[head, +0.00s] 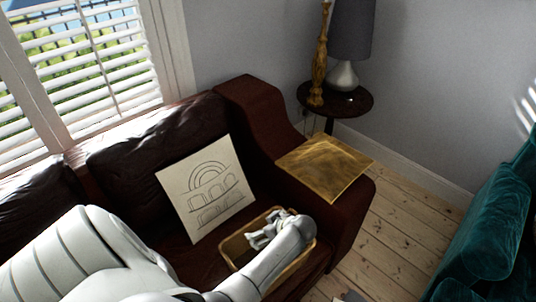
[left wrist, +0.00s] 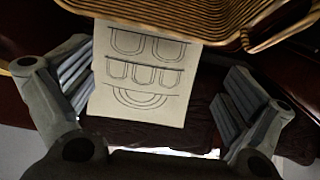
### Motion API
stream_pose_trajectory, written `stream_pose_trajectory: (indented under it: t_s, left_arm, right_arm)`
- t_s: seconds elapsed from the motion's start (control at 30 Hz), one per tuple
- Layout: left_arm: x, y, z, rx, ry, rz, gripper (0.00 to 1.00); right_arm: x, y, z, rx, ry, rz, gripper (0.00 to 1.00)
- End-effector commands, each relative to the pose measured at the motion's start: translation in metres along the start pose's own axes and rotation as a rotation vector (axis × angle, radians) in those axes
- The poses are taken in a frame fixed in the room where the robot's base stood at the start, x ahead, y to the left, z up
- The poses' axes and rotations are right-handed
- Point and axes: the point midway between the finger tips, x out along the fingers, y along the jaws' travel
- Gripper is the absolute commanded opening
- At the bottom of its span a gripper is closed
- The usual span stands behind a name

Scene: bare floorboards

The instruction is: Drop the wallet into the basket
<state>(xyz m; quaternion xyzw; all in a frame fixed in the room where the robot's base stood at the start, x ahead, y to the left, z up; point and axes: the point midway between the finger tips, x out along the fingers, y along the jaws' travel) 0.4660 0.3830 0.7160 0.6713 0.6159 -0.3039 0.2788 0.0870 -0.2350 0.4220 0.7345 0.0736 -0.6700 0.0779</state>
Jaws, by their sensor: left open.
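The tan wicker basket (head: 232,242) sits on the seat of the brown leather sofa. My left arm reaches over it from the lower left and hides part of it. My left gripper (head: 266,232) is at the basket, over its opening as seen in the head view. In the left wrist view my left gripper (left wrist: 158,90) is open, with nothing held between its fingers. The basket's ribbed side (left wrist: 190,12) fills the top of that view. I cannot make out a wallet in either view. My right gripper is not in view.
A cream panel with drawn arches (head: 205,188) leans on the sofa back (head: 150,135) beside the basket. A gold, flat square piece (head: 325,165) lies on the armrest. A round side table (head: 350,102) holds a lamp and a figurine. A teal seat (head: 490,240) stands at right.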

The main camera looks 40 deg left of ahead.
Motion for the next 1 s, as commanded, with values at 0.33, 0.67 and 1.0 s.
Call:
stream_pose_trajectory:
  t_s: [0.33, 0.67, 1.0]
  left_arm:
    - [-0.024, 0.001, 0.001, -0.002, -0.003, 0.003, 1.0]
    - [-0.093, 0.0, 0.001, -0.002, -0.003, 0.002, 1.0]
    - [-0.12, 0.0, 0.0, 0.0, -0.001, 0.0, 1.0]
  right_arm:
    - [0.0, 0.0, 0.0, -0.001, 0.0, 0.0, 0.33]
    - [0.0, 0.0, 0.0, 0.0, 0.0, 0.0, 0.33]
    - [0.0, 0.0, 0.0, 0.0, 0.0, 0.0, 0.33]
